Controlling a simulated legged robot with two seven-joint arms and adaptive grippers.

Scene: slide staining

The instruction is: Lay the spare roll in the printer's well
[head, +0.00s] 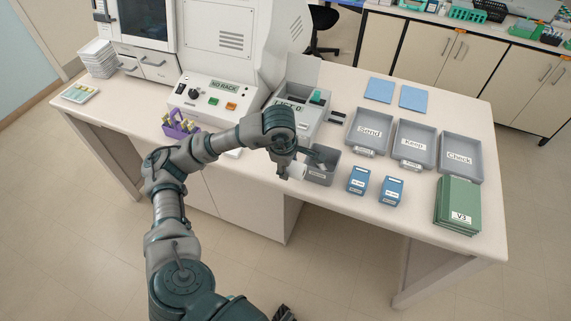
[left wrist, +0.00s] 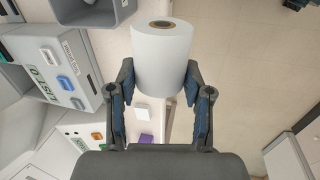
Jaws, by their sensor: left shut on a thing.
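The white spare roll (left wrist: 160,62) has a brown core and sits between the fingers of my left gripper (left wrist: 162,92), which is shut on it.
A grey bin (head: 321,172) stands right beside the roll. Two blue boxes (head: 358,180), grey trays (head: 367,131) and green folders (head: 457,204) lie to the right. A purple rack (head: 180,128) is left of my arm. The large analyser (head: 222,45) stands behind.

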